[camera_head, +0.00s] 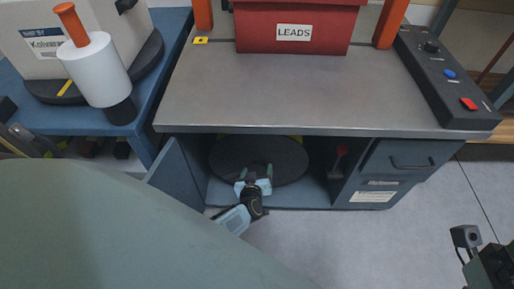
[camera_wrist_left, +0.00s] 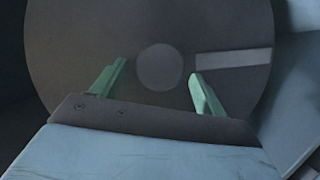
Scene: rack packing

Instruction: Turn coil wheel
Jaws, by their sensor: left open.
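The coil wheel appears to be the large dark disc (camera_head: 225,160) inside the open cabinet under the bench. In the left wrist view the dark disc (camera_wrist_left: 95,35) fills much of the picture, with a lighter round hub and a pale bar to its right. My left gripper (camera_head: 254,173) is open in front of the disc. Its two green fingers (camera_wrist_left: 158,72) are spread on either side of the hub's lower part, with nothing held between them. I cannot tell whether they touch the disc. Part of my right arm's end (camera_head: 490,262) shows at bottom right; its fingers cannot be made out.
The cabinet door (camera_head: 176,174) stands open at left. The grey bench top (camera_head: 300,95) overhangs the opening and carries a red LEADS box (camera_head: 290,14) and a control panel (camera_head: 440,75). A drawer (camera_head: 405,158) is at right. Grey floor (camera_head: 340,245) is clear in front.

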